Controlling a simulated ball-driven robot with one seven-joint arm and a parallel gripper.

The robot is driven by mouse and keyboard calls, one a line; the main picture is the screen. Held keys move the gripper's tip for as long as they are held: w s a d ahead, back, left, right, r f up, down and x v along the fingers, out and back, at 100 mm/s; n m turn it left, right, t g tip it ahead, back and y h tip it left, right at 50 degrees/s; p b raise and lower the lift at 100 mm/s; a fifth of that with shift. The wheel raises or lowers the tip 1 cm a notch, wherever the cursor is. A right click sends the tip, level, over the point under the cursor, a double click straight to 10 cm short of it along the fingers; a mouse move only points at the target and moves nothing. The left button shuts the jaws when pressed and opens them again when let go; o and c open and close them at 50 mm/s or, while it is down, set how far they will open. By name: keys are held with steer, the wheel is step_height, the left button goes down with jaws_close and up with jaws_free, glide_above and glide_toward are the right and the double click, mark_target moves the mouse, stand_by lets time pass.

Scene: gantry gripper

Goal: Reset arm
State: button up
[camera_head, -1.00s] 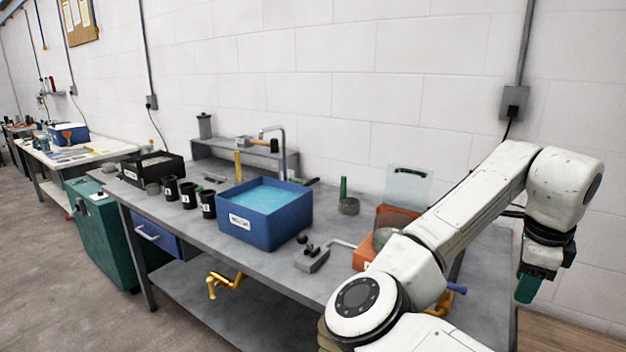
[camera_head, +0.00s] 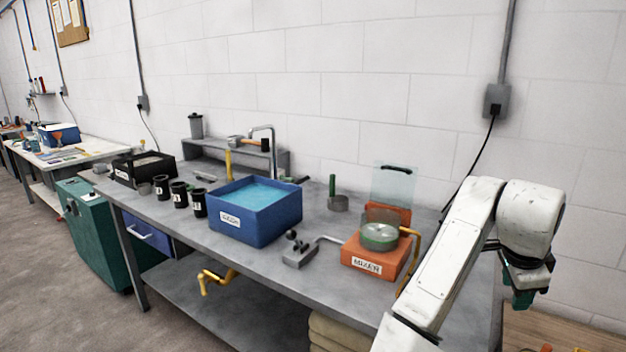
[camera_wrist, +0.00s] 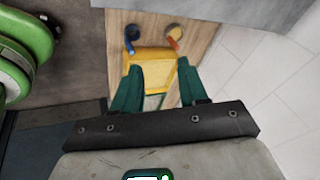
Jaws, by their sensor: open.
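My gripper (camera_head: 522,297) hangs at the right of the head view, past the right end of the grey workbench. Its green fingers point down. In the wrist view the two green fingers of my gripper (camera_wrist: 152,88) are apart, with nothing held between them. A yellow thing (camera_wrist: 152,60) lies beyond the fingertips, on a wooden surface below; it appears apart from them. My white arm reaches up from the bottom of the head view and bends down at the wrist.
The workbench (camera_head: 330,235) holds an orange mixer (camera_head: 368,265), a blue water-filled box (camera_head: 240,232), black cups (camera_head: 180,193) and a black bin (camera_head: 165,168). A green cabinet (camera_head: 95,240) stands at left. A wooden surface (camera_head: 560,335) lies below my gripper.

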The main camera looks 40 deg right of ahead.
steer(key=w+a+f+n+t, duration=0.2)
steer(key=a+f+n, duration=0.9)
steer(key=f+n, duration=0.45)
steer(key=s+a+f+n+y, duration=0.1)
steer(key=s+a+f+n, duration=0.2)
steer(key=a, duration=0.3)
steer(key=s+a+f+n+g+y, duration=0.1)
steer(key=s+a+f+n+y, duration=0.1)
steer(key=s+a+f+n, duration=0.2)
steer(key=s+a+f+n+y, duration=0.1)
steer(key=s+a+f+n, duration=0.3)
steer(key=a, duration=0.6)
step_height(320, 180, down, 2)
steer(key=shift+s+f+y, duration=0.2)
steer(key=shift+s+y, duration=0.2)
steer(key=shift+a, duration=0.1)
